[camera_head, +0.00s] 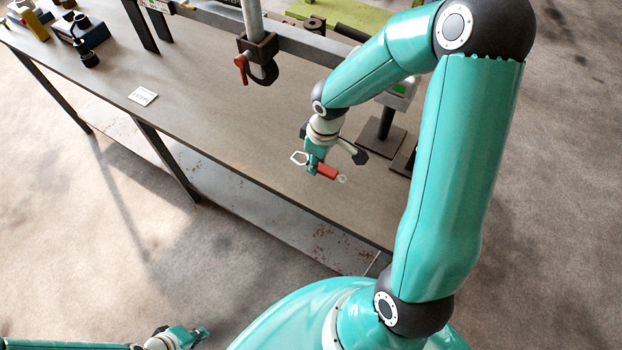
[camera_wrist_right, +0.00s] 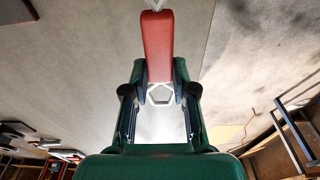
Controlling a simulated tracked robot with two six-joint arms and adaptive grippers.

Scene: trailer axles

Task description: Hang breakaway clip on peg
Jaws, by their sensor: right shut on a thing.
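The breakaway clip has a red body (camera_head: 327,171) with a pale angular loop (camera_head: 299,158) at one end and a small pale ring (camera_head: 342,179) at the other. My right gripper (camera_head: 315,166) is shut on the clip and holds it over the bench. In the right wrist view the red body (camera_wrist_right: 157,45) points away from my right gripper (camera_wrist_right: 160,90), with a pale hexagonal loop (camera_wrist_right: 160,94) between its fingers. My left gripper (camera_head: 201,333) is low at the bottom left, away from the bench; its jaws are too small to read. I cannot make out the peg.
The grey bench (camera_head: 215,125) has a white card (camera_head: 143,96) and clear room in its middle. A trailer coupling (camera_head: 258,58) with a red lever (camera_head: 241,67) stands behind. A post on a dark base plate (camera_head: 381,139) is right of my right gripper, partly hidden by my arm.

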